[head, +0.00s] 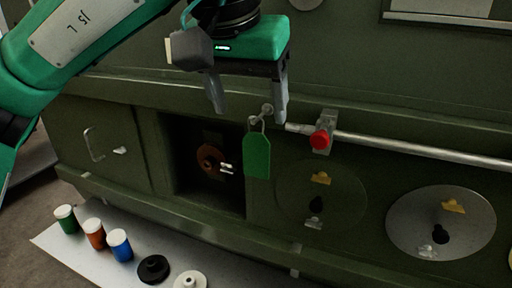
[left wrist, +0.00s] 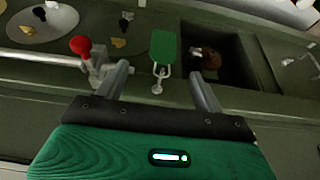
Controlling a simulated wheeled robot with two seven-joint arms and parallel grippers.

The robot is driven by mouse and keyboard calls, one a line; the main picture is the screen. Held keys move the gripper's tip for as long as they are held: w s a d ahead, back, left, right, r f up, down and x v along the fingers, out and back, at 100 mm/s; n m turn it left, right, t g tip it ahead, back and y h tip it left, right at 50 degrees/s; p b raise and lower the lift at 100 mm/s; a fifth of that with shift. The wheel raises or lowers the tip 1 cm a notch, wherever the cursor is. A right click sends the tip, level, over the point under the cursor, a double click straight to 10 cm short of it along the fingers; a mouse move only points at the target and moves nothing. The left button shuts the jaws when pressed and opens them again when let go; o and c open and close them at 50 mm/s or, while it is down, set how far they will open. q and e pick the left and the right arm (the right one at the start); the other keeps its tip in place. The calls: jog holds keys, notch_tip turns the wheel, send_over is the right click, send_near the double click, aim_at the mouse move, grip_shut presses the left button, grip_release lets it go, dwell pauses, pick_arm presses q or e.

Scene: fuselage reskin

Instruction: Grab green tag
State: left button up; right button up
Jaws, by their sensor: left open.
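The green tag (head: 257,155) hangs by a wire loop from a small knob on the front of the olive panel, just right of a dark square opening. In the left wrist view the green tag (left wrist: 163,47) shows beyond the fingertips, between the two fingers. My left gripper (head: 250,108) is open and empty, just above the tag, with one finger to each side of the tag's loop and knob. It also shows in the left wrist view (left wrist: 159,77). The fingers appear apart from the tag. My right gripper is not in view.
A metal rod with a red knob (head: 320,140) lies close to the right finger. The dark opening (head: 190,180) holds a brown round part. Round plates (head: 440,222) are at right. Green, orange and blue capped jars (head: 119,245) and two discs stand on a white mat below.

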aim_at(255, 149)
pick_arm(q)
jog(key=p+x, duration=0.1)
jog(key=x, duration=0.1)
jog(key=p+x, duration=0.1)
jog(key=x, duration=0.2)
jog(key=shift+w+a+f, duration=0.15)
jog(key=shift+w+f, duration=0.1)
jog(key=shift+w, duration=0.1)
jog(key=x, duration=0.1)
jog(key=p+x, duration=0.1)
jog(key=x, duration=0.1)
jog(key=shift+w+a+f, duration=0.1)
jog(key=shift+w, duration=0.05)
jog(key=shift+f, duration=0.1)
jog(key=c, duration=1)
jog(key=shift+c, duration=0.3)
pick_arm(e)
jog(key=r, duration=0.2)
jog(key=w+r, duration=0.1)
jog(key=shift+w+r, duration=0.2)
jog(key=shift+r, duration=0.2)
